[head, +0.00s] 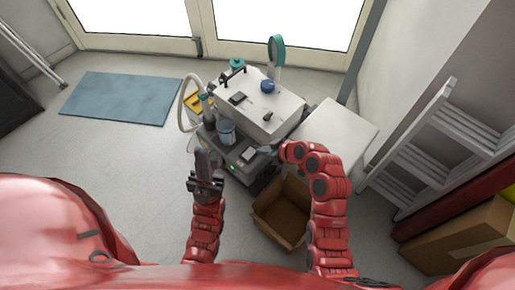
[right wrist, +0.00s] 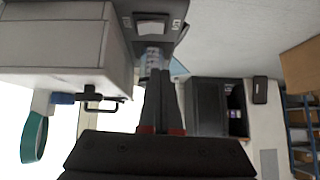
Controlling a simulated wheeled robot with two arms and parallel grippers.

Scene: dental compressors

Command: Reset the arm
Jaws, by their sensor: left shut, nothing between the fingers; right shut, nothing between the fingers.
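My left gripper (head: 203,162) points up and away from me, left of the compressor unit, with its fingers together and empty. My right gripper (head: 265,153) reaches in at the front right of the compressor unit (head: 262,103), its arm bent to the left. In the right wrist view its fingers (right wrist: 159,100) are together with nothing between them. They point toward the unit's dark panel with a light switch (right wrist: 151,27). In that view I cannot tell whether the fingertips touch the unit.
An open cardboard box (head: 283,213) stands on the floor below my right arm. A white cabinet (head: 338,132) is right of the compressor unit. A ladder (head: 440,145) leans at the right wall. A blue mat (head: 121,98) lies on clear floor at the left.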

